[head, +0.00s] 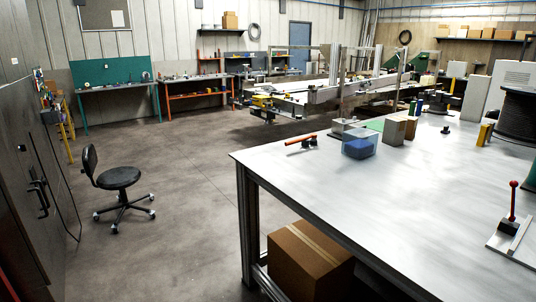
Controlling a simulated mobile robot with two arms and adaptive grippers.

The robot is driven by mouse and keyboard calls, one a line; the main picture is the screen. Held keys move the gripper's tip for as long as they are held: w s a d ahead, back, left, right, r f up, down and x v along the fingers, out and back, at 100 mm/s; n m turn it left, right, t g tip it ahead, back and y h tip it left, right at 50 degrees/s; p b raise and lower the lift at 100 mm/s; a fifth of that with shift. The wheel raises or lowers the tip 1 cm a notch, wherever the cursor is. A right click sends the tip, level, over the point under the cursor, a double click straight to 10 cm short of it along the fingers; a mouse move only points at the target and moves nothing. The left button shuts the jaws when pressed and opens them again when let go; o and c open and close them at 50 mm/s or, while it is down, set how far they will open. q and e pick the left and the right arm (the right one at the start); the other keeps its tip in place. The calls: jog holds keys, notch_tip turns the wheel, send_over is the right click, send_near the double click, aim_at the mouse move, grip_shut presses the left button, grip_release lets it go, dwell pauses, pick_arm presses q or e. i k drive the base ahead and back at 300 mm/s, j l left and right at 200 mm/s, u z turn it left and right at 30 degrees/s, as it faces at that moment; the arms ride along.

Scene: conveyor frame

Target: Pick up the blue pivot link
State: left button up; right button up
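I cannot make out a blue pivot link for certain. A clear bin (373,139) with blue contents (357,149) stands near the far left part of the metal table; the shape of the contents is too small to tell. The conveyor frame (330,93) stands in the background beyond the table, with small blue and yellow parts (262,101) at its left end. Neither of my grippers is in view.
The metal table (390,200) fills the right, its front middle bare. An orange-handled tool (301,140), small boxes (394,130), a cable spool (520,100) and a red-knobbed lever (512,200) are on it. A chair (118,178) stands on open floor at left.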

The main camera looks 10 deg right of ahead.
aim_at(420, 103)
jog(key=i+u, duration=0.4)
jog(key=i, duration=0.45)
jog(key=i+l+u, duration=0.15)
jog(key=i+u, duration=0.2)
jog(key=i, duration=2.1)
jog(key=i+z, duration=0.25)
jog(key=i, duration=0.3)
jog(key=i+j+z, duration=0.2)
jog(key=i, duration=0.35)
jog(key=i+j+z, duration=0.25)
jog(key=i, duration=0.3)
jog(key=i+l+z, duration=0.2)
jog(key=i+z, duration=0.25)
jog(key=i+l+z, duration=0.15)
jog(key=z, duration=0.3)
jog(key=i+z, duration=0.45)
jog(key=i+j+z, duration=0.2)
jog(key=i+z, duration=0.7)
jog(key=i, duration=1.1)
jog(key=i+j, duration=0.1)
jog(key=i, duration=1.55)
